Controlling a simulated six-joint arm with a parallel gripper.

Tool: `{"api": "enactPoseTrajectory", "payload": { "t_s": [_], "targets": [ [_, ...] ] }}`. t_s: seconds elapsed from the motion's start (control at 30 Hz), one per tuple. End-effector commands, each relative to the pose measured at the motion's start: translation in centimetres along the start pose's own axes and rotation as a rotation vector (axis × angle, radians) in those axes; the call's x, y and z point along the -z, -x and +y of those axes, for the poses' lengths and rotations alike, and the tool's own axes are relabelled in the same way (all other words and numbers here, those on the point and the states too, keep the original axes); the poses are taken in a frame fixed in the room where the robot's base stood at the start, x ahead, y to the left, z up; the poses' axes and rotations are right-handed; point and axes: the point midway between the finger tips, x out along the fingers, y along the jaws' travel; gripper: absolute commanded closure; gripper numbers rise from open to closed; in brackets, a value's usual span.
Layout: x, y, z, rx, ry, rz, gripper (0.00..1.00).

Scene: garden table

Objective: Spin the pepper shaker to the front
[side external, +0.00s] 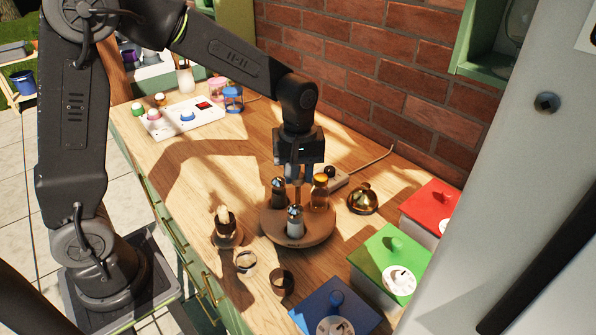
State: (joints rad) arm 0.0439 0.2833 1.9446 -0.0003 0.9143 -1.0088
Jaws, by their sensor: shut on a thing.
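A round wooden turntable (322,228) stands on the table and carries several containers. A dark shaker (278,193), which looks like the pepper shaker, is at its back left. A pale shaker with a metallic cap (295,222) stands near its front edge. An amber jar with an orange-yellow lid (320,192) stands at its back right. My gripper (297,183) points down over the turntable's middle, between the containers. It is shut on what looks like a thin wooden centre post (297,197); the grip is partly hidden.
A brass bell (363,198) sits close to the turntable's right. Red (432,205), green (391,253) and blue (335,307) boxes line the right side. A brick wall (400,80) rises behind.

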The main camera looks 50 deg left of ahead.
Motion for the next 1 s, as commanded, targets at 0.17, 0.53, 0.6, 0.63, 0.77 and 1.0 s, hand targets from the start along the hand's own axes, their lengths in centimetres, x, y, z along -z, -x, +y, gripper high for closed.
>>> {"api": "enactPoseTrajectory", "payload": {
  "t_s": [0.17, 0.53, 0.6, 0.63, 0.77, 1.0],
  "targets": [
    [0.03, 0.07, 0.04, -0.002, 0.090, 0.000, 1.00],
    [0.04, 0.07, 0.05, -0.002, 0.275, 0.001, 1.00],
    [0.04, 0.07, 0.06, -0.002, 0.309, 0.001, 1.00],
    [0.04, 0.07, 0.06, -0.002, 0.325, 0.001, 1.00],
    [0.04, 0.08, 0.06, -0.002, 0.390, 0.001, 1.00],
    [0.05, 0.07, 0.07, -0.002, 0.509, 0.001, 1.00]
  ]
}}
